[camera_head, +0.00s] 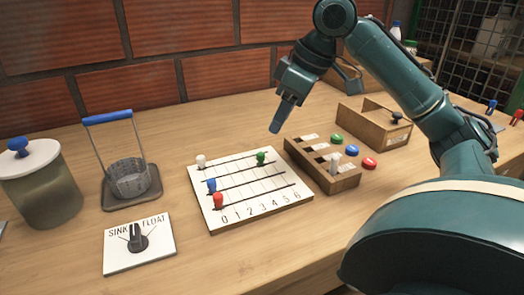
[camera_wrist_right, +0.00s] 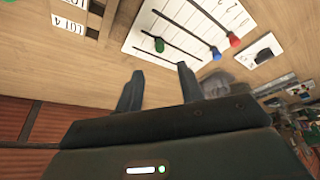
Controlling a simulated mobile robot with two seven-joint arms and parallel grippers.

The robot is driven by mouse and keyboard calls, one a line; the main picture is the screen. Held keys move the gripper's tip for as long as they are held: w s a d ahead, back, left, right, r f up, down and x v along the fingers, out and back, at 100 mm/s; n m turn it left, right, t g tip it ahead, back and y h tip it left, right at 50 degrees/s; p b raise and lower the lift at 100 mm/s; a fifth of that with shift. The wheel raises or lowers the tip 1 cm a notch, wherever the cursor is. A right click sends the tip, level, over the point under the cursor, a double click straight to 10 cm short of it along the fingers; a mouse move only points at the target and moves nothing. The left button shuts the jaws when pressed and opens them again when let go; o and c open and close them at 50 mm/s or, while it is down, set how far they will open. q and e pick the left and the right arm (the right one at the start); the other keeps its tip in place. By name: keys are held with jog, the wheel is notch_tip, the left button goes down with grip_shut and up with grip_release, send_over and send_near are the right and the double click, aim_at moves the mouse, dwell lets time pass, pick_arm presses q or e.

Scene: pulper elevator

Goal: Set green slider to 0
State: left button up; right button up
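The white slider board (camera_head: 250,205), marked 0 to 6, lies flat on the wooden counter. Its green slider (camera_head: 261,157) stands toward the right, high-number end of its track. It also shows in the right wrist view (camera_wrist_right: 159,45), beyond and roughly between my fingertips. The white slider (camera_head: 201,161), blue slider (camera_head: 211,185) and red slider (camera_head: 218,201) stand at the left, 0 end. My right gripper (camera_head: 275,128) is above and behind the board, apart from the green slider. The right wrist view shows its two fingers (camera_wrist_right: 157,77) apart and empty. My left gripper is out of view.
A SINK/FLOAT dial plate (camera_head: 139,243), a blue-handled basket (camera_head: 130,182) and a jar (camera_head: 45,190) are left. Bare counter lies behind the board.

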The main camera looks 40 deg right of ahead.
aim_at(262, 154)
jog(key=b+x, duration=0.2)
jog(key=x, duration=0.6)
jog(key=shift+f, duration=0.1)
jog(key=shift+w+a+f+b, duration=0.15)
jog(key=shift+w+f+b, duration=0.15)
jog(key=shift+f, duration=0.15)
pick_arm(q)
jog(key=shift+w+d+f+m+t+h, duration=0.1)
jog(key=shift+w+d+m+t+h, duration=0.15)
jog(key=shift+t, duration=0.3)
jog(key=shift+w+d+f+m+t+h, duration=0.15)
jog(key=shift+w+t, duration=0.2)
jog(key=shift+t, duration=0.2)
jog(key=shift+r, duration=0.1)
pick_arm(e)
jog(key=shift+c, duration=0.4)
grip_shut()
